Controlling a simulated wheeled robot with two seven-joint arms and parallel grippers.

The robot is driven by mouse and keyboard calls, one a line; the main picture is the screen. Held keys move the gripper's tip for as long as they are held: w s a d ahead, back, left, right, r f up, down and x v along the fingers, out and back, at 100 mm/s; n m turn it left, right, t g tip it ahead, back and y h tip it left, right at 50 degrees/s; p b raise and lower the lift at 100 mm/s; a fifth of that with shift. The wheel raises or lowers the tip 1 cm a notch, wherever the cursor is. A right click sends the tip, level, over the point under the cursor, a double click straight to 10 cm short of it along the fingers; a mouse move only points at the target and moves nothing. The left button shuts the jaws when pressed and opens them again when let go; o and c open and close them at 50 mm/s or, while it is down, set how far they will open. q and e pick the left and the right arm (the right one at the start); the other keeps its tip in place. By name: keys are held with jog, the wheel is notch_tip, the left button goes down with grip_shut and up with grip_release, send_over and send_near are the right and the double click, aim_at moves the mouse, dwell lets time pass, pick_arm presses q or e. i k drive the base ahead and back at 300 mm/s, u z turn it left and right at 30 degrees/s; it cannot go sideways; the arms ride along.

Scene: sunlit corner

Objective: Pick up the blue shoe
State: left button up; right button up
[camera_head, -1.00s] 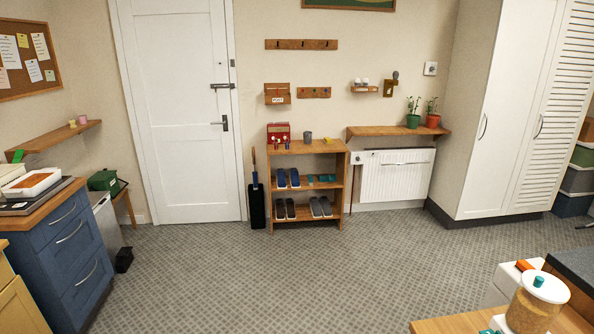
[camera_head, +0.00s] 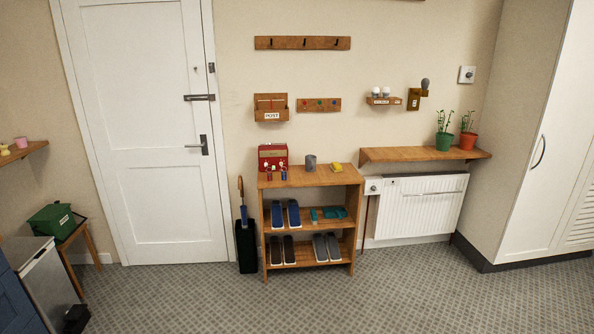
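A pair of blue shoes (camera_head: 277,215) stands side by side on the middle shelf of the wooden shoe rack (camera_head: 312,178), at its left end. The rack stands against the wall, right of the white door. Neither of my grippers is in view.
Teal items (camera_head: 335,213) lie right of the blue shoes. Dark shoes (camera_head: 283,250) and grey shoes (camera_head: 326,247) are on the bottom shelf. A black umbrella stand (camera_head: 247,246) is close on the rack's left, a radiator (camera_head: 420,208) on its right. The floor in front is clear.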

aim_at(277, 217)
jog(key=i, duration=3.25)
jog(key=u, duration=1.3)
jog(key=i, duration=0.5)
